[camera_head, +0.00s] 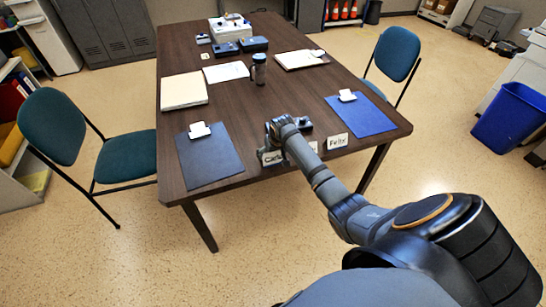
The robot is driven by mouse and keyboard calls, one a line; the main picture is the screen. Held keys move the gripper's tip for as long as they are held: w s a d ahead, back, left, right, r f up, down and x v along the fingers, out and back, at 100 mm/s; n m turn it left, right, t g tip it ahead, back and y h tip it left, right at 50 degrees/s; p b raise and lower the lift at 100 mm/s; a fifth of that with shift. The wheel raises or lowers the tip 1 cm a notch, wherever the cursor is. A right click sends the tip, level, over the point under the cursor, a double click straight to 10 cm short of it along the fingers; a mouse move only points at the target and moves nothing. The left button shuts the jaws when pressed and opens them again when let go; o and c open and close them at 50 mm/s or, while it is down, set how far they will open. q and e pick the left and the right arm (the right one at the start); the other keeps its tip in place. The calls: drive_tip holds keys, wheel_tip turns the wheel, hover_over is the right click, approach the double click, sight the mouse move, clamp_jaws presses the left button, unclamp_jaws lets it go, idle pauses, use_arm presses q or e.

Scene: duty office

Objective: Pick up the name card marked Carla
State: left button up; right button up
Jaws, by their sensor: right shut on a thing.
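I cannot tell whether the card is clear of the tabletop. My left gripper is not in view.
A Felix card (338,141) and a partly hidden card (313,147) stand to the right. A dark clipboard (209,155) and blue clipboard (360,115) flank the cards on the table (235,110). A bottle (259,69) stands behind. Chairs (52,127) (397,53) stand either side.

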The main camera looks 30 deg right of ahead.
wheel_tip(320, 180, up, 3)
drive_tip(key=shift+w+b, duration=0.1)
drive_tip(key=shift+b, duration=0.2)
drive_tip(key=s+a+r+p, duration=0.1)
drive_tip(key=s+r, duration=0.9)
drive_tip(key=s, duration=0.4)
drive_tip(key=shift+a, duration=0.15)
drive_tip(key=shift+s, duration=0.1)
